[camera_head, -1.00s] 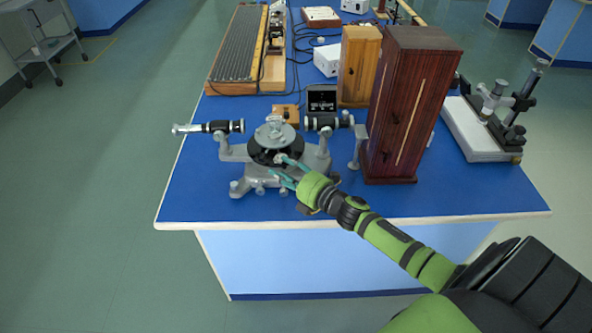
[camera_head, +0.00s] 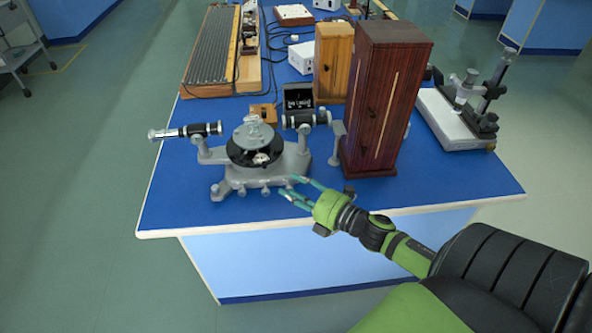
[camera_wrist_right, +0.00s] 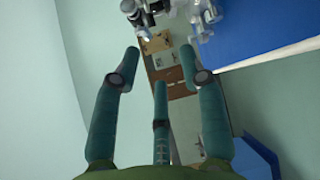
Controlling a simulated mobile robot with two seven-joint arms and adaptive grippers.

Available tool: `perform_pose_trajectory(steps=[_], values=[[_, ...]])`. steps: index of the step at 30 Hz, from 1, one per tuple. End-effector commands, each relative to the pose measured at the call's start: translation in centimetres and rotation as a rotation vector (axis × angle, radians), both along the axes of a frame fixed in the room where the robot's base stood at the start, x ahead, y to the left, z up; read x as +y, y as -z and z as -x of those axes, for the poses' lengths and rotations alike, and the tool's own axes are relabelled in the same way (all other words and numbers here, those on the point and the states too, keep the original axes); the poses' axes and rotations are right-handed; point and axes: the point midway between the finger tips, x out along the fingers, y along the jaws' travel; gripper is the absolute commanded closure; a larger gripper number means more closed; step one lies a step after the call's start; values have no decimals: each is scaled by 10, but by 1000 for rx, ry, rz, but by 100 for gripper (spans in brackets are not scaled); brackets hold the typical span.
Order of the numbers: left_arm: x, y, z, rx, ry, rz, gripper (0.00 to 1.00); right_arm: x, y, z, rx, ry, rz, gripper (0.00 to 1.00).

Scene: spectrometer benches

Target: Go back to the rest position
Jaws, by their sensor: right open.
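My right gripper (camera_head: 293,191) is open and empty at the front of the blue bench, just to the front right of the spectrometer's base. In the right wrist view its teal fingers (camera_wrist_right: 160,70) are spread with nothing between them. The grey spectrometer (camera_head: 255,165) stands on the bench with a round table on a black disc and two telescope tubes. Part of it shows at the top of the right wrist view (camera_wrist_right: 205,15). My left gripper is not in view.
The blue bench top (camera_head: 420,185) carries a tall dark wooden cabinet (camera_head: 385,100) close behind my right arm, and a lighter wooden box (camera_head: 332,60). A microscope-like instrument on a white base (camera_head: 455,120) stands at the right. Open floor (camera_head: 80,220) lies to the left.

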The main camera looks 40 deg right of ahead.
Motion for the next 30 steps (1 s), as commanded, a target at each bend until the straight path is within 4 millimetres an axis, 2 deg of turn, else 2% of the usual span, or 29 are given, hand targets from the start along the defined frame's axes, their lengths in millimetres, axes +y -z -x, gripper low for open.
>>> perform_pose_trajectory(steps=[11,14,17,20,23,27,30], values=[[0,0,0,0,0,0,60,0,1,0,7,12,-13,58],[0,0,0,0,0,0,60,1,4,0,44,77,-88,58],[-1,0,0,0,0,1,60,2,12,5,127,214,-248,58],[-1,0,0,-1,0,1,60,6,27,18,251,394,-467,58],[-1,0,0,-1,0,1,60,17,46,41,396,580,-690,58],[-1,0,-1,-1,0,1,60,43,67,82,597,804,-939,58],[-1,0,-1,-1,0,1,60,60,76,108,710,922,-1052,58]])
